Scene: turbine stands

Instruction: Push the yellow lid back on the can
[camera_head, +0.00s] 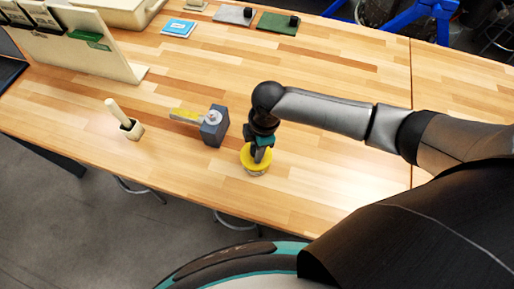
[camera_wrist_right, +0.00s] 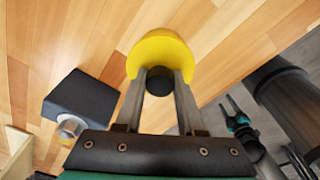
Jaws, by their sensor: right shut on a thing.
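The yellow lid (camera_head: 249,164) is at the front middle of the table, under my right gripper (camera_head: 260,154). A pale rim of the can (camera_head: 257,174) shows just below the lid; the rest of the can is hidden. In the right wrist view the fingers of my right gripper (camera_wrist_right: 160,88) are shut on the dark knob of the yellow lid (camera_wrist_right: 163,52). I cannot tell whether the lid is seated on the can or slightly above it. A dark and teal part at the lower right of the wrist view looks like my left gripper (camera_wrist_right: 237,119), small and unclear.
A dark grey block (camera_head: 214,127) with a round metal part and a yellow strip stands left of the can. A holder with a pale handle (camera_head: 124,120) stands farther left. A cream panel (camera_head: 90,55) and a blue booklet (camera_head: 179,28) are farther back. The table right of the can is clear.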

